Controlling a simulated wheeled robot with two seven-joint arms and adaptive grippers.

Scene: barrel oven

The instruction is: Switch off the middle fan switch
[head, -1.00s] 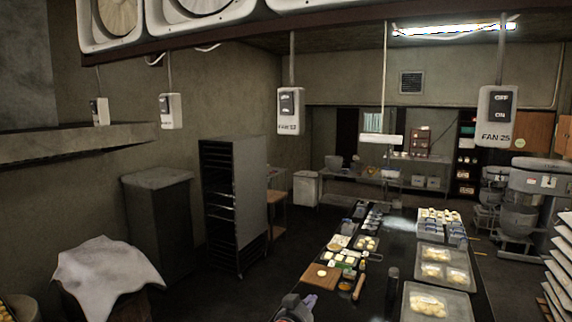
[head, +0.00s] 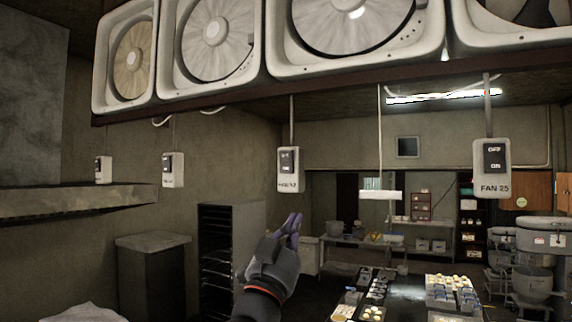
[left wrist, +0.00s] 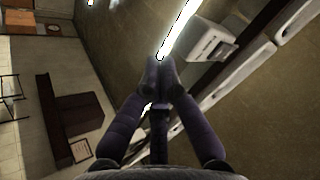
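The fan switch labelled like "FAN-12" (head: 290,183) is a white box with a dark rocker, hanging on a rod near the middle of the head view. Its lettering is too small to read surely. A white switch box also shows in the left wrist view (left wrist: 207,42), right of and beyond the fingertips. My left gripper (head: 293,222) is raised below the middle switch box, pointing up, apart from it. In the left wrist view its two dark fingers (left wrist: 160,72) meet at the tips, with nothing seen between them. My right gripper is not in view.
The "FAN-25" switch (head: 492,185) hangs at right; two smaller switch boxes (head: 103,170) (head: 172,170) hang at left. Large fans (head: 213,40) line a dark beam above. A tall rack (head: 231,250) stands left of my arm. A dark table (head: 402,305) with food stands below right.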

